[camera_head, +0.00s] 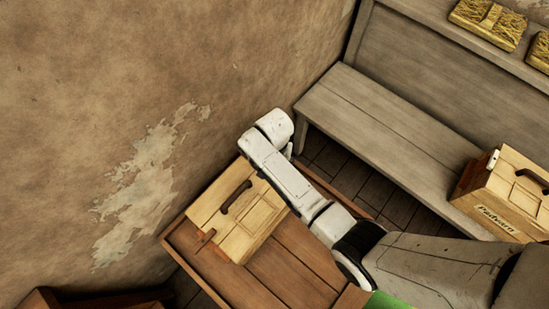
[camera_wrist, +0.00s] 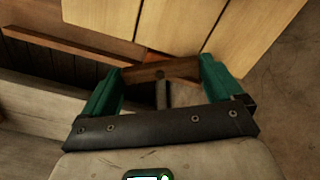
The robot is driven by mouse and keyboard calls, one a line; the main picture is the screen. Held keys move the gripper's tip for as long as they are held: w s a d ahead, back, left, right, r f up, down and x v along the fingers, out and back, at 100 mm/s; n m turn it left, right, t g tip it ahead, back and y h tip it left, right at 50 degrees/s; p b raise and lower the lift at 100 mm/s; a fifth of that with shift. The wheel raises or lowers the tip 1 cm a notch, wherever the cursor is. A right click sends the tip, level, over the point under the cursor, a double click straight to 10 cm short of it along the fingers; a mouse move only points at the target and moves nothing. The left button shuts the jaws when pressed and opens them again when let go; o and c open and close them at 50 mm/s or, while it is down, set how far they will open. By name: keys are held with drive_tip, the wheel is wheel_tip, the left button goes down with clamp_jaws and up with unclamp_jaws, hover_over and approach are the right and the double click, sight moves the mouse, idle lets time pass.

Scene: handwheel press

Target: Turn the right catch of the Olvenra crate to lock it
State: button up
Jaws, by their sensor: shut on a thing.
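A light wooden crate (camera_head: 233,226) with a dark handle (camera_head: 236,197) stands on a brown wooden table; no name shows on it. A reddish-brown catch (camera_head: 205,239) sits on its left side. The side toward my arm is hidden in the head view. In the wrist view the crate's pale planks (camera_wrist: 210,28) fill the top. My gripper (camera_wrist: 160,75) has green fingers and is shut on a brown wooden catch (camera_wrist: 145,74) at the crate's edge. The catch spans between the fingers. In the head view my white arm hides the fingers.
The brown table (camera_head: 290,274) has bare room in front of the crate. A plastered wall (camera_head: 90,120) stands close behind. A grey bench (camera_head: 385,120) at right holds a second, labelled crate (camera_head: 503,200). Straw-like blocks (camera_head: 490,20) lie on a shelf above.

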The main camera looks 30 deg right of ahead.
drive_tip(key=n+p, duration=0.2)
drive_tip(key=n, duration=0.4)
drive_tip(key=shift+r, duration=0.1)
drive_tip(key=n+p, duration=0.1)
drive_tip(key=n, duration=0.4)
drive_tip(key=shift+n, duration=0.4)
drive_tip(key=o, duration=0.7)
wheel_tip(320, 180, up, 11)
drive_tip(key=shift+f, duration=0.2)
idle(0.7)
